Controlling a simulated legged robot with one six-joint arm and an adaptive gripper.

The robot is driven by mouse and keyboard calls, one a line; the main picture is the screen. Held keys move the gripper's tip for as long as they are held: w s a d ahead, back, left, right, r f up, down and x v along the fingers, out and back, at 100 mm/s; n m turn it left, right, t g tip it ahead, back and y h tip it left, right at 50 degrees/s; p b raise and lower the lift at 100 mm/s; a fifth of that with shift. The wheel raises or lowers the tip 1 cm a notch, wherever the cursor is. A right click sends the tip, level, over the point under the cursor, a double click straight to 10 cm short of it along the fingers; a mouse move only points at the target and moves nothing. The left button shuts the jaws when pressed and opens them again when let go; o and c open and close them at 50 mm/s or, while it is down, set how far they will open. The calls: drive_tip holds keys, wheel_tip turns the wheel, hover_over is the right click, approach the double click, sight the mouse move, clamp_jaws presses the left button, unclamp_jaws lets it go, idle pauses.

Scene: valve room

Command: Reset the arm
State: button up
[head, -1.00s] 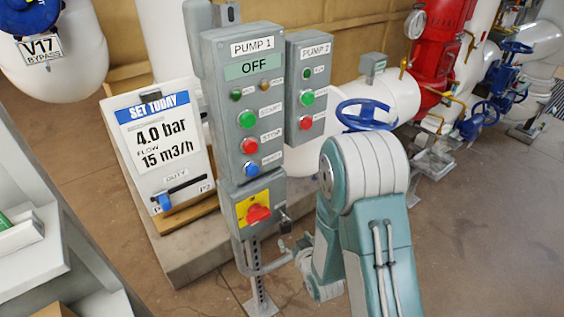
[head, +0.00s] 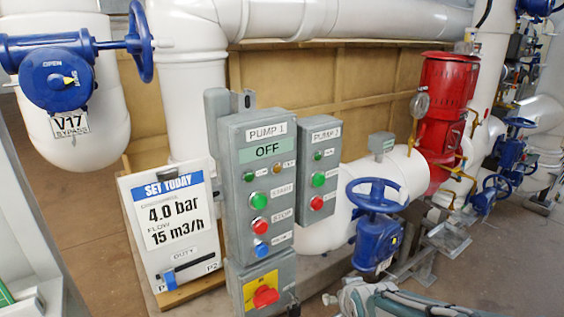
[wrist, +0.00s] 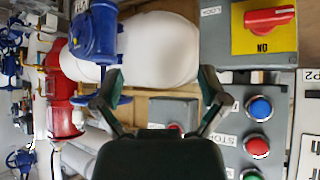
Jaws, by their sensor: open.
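My gripper (wrist: 160,76) shows in the wrist view with its two dark fingers spread apart and nothing between them. A grey panel and a white pipe (wrist: 160,50) lie beyond the fingers; I cannot tell the distance. In the head view only a part of my arm (head: 400,303) shows at the bottom edge, right of the Pump 1 panel (head: 233,190). The gripper itself cannot be made out there.
The Pump 1 panel reads OFF and has a red switch (head: 265,296) on yellow below. The Pump 2 panel (head: 330,160), a blue handwheel valve (head: 376,240) and a SET TODAY board (head: 175,250) stand close by. Bare floor (head: 480,265) lies at the right.

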drive_tip(key=s+d+r+g, duration=0.1)
drive_tip(key=s+r, duration=0.3)
drive_tip(key=s, duration=0.4)
drive_tip(key=s+d+r+m+g, duration=0.1)
drive_tip(key=s+r, duration=0.3)
drive_tip(key=s, duration=0.5)
drive_tip(key=shift+r+g, duration=0.25)
drive_tip(key=shift+g, duration=0.35)
drive_tip(key=shift+d, duration=0.1)
idle(0.7)
